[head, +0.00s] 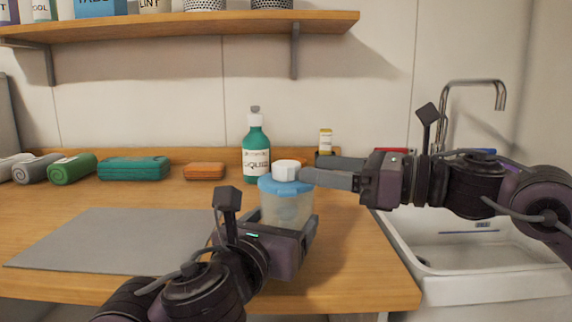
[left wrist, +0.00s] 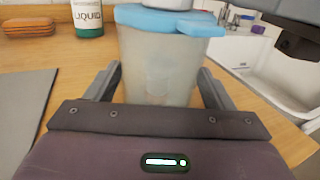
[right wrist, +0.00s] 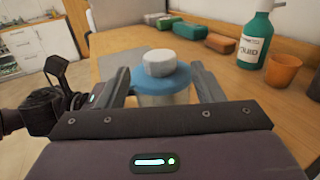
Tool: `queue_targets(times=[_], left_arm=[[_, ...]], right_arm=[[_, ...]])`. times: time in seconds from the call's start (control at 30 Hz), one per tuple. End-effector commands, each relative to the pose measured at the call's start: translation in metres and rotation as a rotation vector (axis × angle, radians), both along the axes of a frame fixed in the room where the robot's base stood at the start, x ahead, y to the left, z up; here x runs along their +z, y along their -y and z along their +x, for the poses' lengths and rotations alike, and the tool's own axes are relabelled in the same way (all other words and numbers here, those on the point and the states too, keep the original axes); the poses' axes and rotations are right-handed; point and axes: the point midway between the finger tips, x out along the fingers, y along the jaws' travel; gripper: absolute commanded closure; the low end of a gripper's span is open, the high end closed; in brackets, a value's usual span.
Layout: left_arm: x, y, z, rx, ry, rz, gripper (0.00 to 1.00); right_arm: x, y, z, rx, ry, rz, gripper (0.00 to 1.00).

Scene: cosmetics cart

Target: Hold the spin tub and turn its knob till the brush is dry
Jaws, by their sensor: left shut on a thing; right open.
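The spin tub (head: 287,207) is a frosted clear container with a blue lid and a white knob (head: 286,171) on top. It stands upright near the right end of the wooden counter. My left gripper (head: 290,232) is shut on the tub's body, a finger on each side, as the left wrist view shows the tub (left wrist: 160,65) between them. My right gripper (head: 325,170) is open at knob height, coming from the right. In the right wrist view its fingers are either side of the white knob (right wrist: 159,63), with gaps. The brush cannot be made out inside the tub.
A green liquid bottle (head: 256,150) stands behind the tub. An orange cup (right wrist: 284,70) is close by. A grey mat (head: 120,240) lies left, with rolled towels (head: 73,169) behind it. A sink (head: 470,235) is at the right, beyond the counter's edge.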

Motion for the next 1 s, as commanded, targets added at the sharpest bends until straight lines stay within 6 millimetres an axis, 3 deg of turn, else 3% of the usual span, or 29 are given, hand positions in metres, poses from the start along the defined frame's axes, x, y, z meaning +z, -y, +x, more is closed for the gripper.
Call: queue_targets(times=[0.1,0.33,0.77,1.0], left_arm=[[0.001,0.0,0.0,0.001,0.001,-0.001,0.56],[0.0,0.0,0.0,0.001,0.001,-0.001,0.56],[0.0,0.0,0.0,0.001,0.001,-0.001,0.56],[0.0,0.0,0.0,0.001,0.001,-0.001,0.56]], right_arm=[[0.001,-0.024,0.009,0.004,0.0,0.002,0.39],[0.001,-0.053,0.023,0.001,-0.002,0.001,0.39],[0.0,-0.062,0.027,-0.001,-0.001,-0.001,0.39],[0.0,-0.061,0.027,0.0,-0.002,0.0,0.71]])
